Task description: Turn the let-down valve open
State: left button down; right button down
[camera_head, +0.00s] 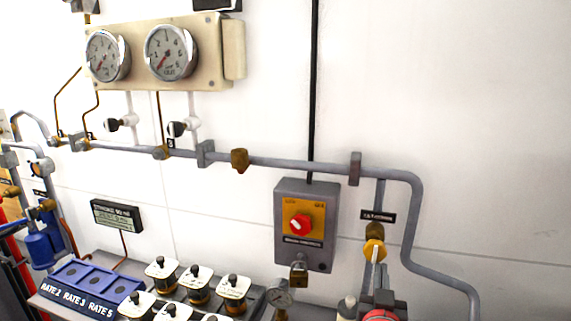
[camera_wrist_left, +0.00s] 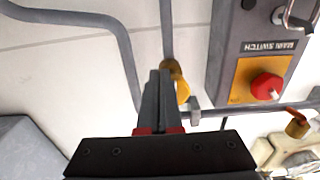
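The let-down valve (camera_head: 374,231) is a brass body with a yellow handle (camera_head: 374,250) on a vertical grey pipe, below a small black label. My left gripper (camera_head: 380,277) is just below and in front of it, pointing up at the handle. In the left wrist view, the picture is turned over; the brass body (camera_wrist_left: 172,68) and yellow handle (camera_wrist_left: 183,92) show beside the tips of my left gripper (camera_wrist_left: 160,75). Its two fingers lie close together and look shut, with nothing clearly between them. Whether they touch the handle is hidden. My right gripper is not in view.
A grey switch box (camera_head: 303,255) with a red knob and hanging padlock (camera_head: 298,273) is left of the valve. A grey pipe (camera_head: 412,225) bends down on the right. The right wall is bare.

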pick_arm(q)
jog(key=v, duration=0.6)
jog(key=shift+f+b, duration=0.2)
jog(key=shift+b, duration=0.25)
